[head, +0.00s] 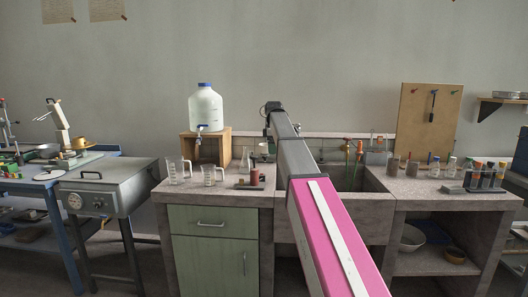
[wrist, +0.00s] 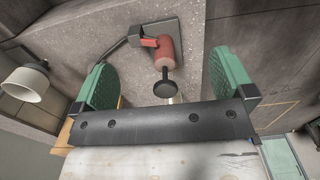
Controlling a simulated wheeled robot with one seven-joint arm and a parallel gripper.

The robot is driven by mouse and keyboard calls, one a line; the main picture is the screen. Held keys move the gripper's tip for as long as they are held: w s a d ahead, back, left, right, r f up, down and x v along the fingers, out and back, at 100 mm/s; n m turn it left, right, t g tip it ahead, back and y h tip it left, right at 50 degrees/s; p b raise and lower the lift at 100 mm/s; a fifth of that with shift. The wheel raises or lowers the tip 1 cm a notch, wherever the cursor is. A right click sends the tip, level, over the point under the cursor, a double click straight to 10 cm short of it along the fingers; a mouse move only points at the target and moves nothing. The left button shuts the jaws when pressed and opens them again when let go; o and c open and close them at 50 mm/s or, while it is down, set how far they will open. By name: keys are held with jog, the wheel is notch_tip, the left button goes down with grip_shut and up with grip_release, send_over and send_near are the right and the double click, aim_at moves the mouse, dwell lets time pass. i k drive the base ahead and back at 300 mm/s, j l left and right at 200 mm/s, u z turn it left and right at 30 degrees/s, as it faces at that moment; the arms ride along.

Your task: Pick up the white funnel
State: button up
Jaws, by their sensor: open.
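A small white, cup-like piece that looks like the funnel (wrist: 27,84) is at the left edge of the wrist view, beside a dark bracket and outside my fingers. In the head view a small pale piece (head: 264,148), likely the same one, shows above the bench just left of my arm. My gripper (wrist: 162,62) has two green fingers spread wide with nothing held between them. A red cylinder with a black knob (wrist: 165,58) shows in the gap beyond the fingers. My arm hides part of the bench behind it in the head view.
Two glass beakers (head: 179,172) and a small red-and-dark item (head: 254,178) stand on the bench left of my arm. A large white jug (head: 205,108) sits on a wooden box (head: 188,148). Bottles and a tube rack (head: 478,180) are at right.

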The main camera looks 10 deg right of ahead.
aim_at(263, 147)
jog(key=i, duration=1.1)
